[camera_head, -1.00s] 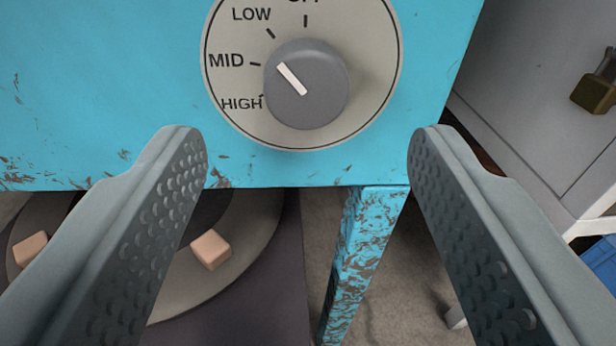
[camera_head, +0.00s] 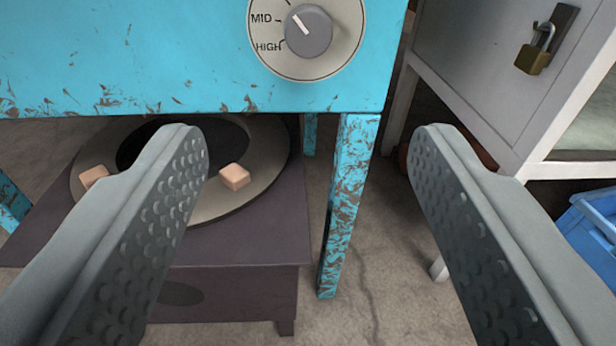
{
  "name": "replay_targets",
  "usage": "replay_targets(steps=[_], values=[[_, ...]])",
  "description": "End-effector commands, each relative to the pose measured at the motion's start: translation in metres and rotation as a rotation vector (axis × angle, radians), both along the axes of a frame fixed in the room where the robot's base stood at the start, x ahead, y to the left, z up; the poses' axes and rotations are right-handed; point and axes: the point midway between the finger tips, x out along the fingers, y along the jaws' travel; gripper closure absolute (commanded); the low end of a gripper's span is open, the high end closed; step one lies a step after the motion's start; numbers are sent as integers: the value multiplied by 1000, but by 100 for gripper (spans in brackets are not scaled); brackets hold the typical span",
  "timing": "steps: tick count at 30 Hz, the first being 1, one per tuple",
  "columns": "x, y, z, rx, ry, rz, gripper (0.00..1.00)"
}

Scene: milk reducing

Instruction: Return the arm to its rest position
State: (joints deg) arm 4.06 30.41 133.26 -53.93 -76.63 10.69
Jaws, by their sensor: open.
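My gripper (camera_head: 308,145) is open, with a wide empty gap between its two grey fingers. It is in front of and below the turquoise stove panel (camera_head: 150,60). The grey knob (camera_head: 309,33) on its round dial (camera_head: 350,45) is above the gap and apart from the fingers. The knob's white mark points up and left, a little above the MID tick. The top of the dial is cut off by the picture edge. The rest of my arm is not in view.
A dark low table (camera_head: 240,285) stands below the panel, bearing a round plate (camera_head: 265,190) with two pinkish blocks (camera_head: 234,177). A turquoise leg (camera_head: 347,210) stands beyond the gap. A grey cabinet (camera_head: 470,60) with a padlock (camera_head: 536,50) and a blue crate (camera_head: 590,235) are at the right.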

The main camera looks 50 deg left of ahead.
Motion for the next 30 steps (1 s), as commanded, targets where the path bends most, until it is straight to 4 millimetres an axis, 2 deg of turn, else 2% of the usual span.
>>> replay_targets(steps=[8, 13, 22, 30], values=[[0, 0, 1, -1, -2, -2, 41], [5, -4, 23, -28, -21, -33, 41], [14, -22, 108, -123, -79, -177, 41], [6, -41, 188, -181, -117, -315, 41]])
